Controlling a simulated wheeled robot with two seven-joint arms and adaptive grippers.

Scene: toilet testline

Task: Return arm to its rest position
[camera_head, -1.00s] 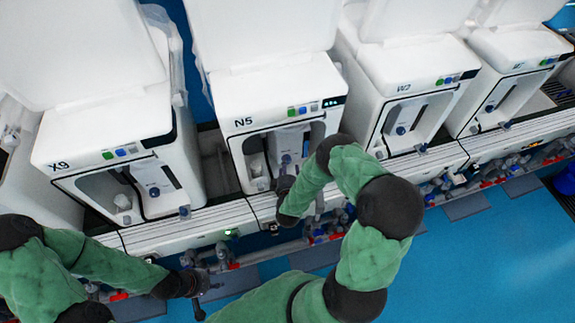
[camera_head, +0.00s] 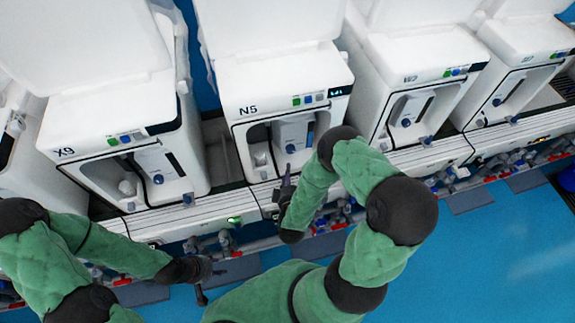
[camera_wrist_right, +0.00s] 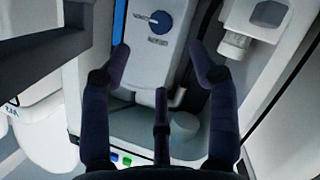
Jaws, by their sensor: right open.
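My right arm (camera_head: 365,165), in green sleeving with black joints, reaches in from the bottom of the head view and bends down toward the front of unit N5. My right gripper (camera_head: 287,187) is at the lower front edge of that unit. In the right wrist view its dark fingers (camera_wrist_right: 160,72) are spread apart with nothing between them, in front of a grey part with a blue knob (camera_wrist_right: 161,22). My left gripper (camera_head: 196,272) is low on the left, over the pipework; its opening is not clear.
White unit N5 (camera_head: 238,80) stands between unit X9 (camera_head: 95,110) and further white units on the right. A white ledge (camera_head: 190,220) and pipes with red and blue fittings run along their front. Blue floor (camera_head: 480,260) is open at lower right.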

